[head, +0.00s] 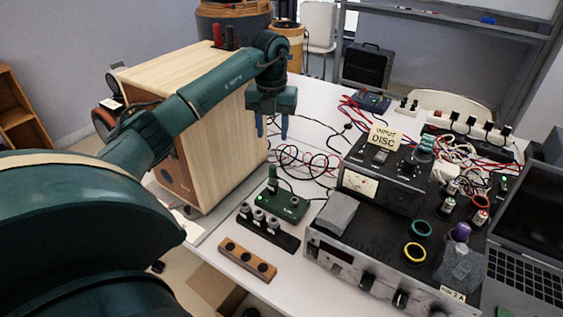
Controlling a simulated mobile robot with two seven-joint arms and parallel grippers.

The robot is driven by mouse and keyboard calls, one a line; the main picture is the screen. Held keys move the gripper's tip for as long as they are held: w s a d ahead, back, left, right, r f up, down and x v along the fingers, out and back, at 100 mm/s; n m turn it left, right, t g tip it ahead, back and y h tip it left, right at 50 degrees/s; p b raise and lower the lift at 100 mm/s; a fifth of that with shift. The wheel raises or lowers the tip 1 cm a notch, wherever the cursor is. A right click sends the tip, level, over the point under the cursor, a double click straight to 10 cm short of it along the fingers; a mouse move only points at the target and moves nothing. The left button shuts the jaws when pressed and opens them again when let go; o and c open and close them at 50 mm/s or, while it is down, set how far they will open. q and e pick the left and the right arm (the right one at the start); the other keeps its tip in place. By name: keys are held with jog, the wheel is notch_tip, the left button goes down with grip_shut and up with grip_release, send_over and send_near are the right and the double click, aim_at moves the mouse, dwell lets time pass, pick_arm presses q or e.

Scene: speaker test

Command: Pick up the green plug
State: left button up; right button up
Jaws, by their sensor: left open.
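A small dark green upright piece (273,179), which looks like the green plug, stands at the back left of a green board (290,208) on the white table. My left gripper (271,130) points down above and behind the board, next to the wooden speaker box. Its two blue fingers are apart with nothing between them. The gripper appears clear of the plug; the exact height gap is hard to tell. My right gripper is not in view.
A wooden speaker box (226,140) stands left of the board. A black strip with several silver-topped knobs (259,216) and a wooden block with holes (247,260) lie in front. A silver amplifier (330,250) stands right. Loose cables (300,158) lie behind the board.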

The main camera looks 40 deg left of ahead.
pick_arm(q)
send_over(273, 165)
jog(key=f, duration=0.6)
jog(key=shift+s+d+f, duration=0.15)
jog(key=shift+s+d, duration=0.05)
jog(key=shift+s, duration=0.15)
jog(key=shift+w+a+f+p, duration=0.15)
jog(key=shift+f+p, duration=0.15)
jog(key=shift+f, duration=1.2)
jog(key=shift+w+f+p, duration=0.1)
jog(key=shift+f+p, duration=0.2)
jog(key=shift+f, duration=1.2)
jog(key=shift+c, duration=0.2)
grip_shut()
